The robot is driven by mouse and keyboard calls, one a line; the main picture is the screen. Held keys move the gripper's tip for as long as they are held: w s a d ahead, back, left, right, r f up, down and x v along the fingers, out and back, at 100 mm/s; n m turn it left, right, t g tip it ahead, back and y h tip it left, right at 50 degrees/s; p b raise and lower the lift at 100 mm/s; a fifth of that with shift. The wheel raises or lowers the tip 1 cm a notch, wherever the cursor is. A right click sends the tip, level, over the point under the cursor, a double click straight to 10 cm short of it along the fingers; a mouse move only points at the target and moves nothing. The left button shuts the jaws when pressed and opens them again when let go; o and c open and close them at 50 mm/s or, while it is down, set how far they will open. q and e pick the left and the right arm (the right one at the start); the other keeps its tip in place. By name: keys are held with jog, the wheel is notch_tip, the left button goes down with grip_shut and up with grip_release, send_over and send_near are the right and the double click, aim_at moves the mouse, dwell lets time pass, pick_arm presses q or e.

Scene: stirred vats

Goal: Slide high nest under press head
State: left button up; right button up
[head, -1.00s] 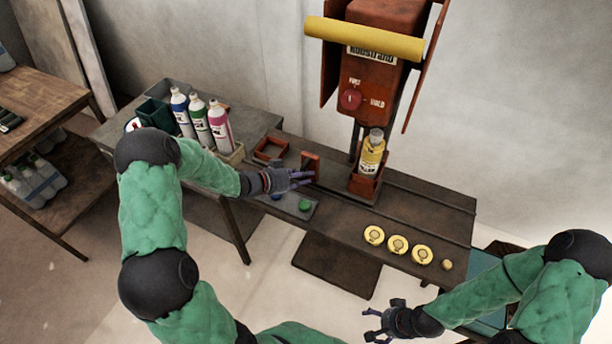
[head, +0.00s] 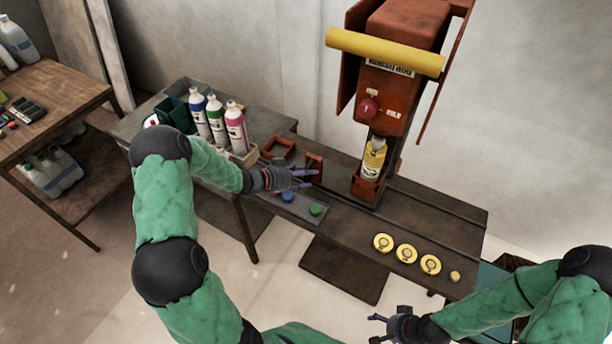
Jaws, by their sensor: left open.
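The orange-red press head (head: 388,98) stands at the back of the bench. A yellow bottle (head: 374,160) stands upright in an orange-red nest (head: 366,191) below it. To the left are an upright orange-red block (head: 314,168), perhaps a taller nest, and a low square orange-red frame (head: 279,148). I cannot tell for sure which is the high nest. My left gripper (head: 304,178) is open, its fingers at the upright block; contact is unclear. My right gripper (head: 377,329) is in front of the bench, away from the nests; its jaw state is unclear.
A yellow bar (head: 385,52) crosses the press front. Several bottles (head: 214,122) stand at the bench's left. Round yellow lids (head: 406,254) lie at the front right. Blue and green caps lie on a grey tray (head: 300,207). A rail runs along the bench (head: 440,207).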

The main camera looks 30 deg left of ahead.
pick_arm(q)
jog(key=shift+d, duration=0.1)
jog(key=v, duration=1.2)
jog(key=shift+s+f, duration=0.1)
jog(key=shift+f, duration=0.05)
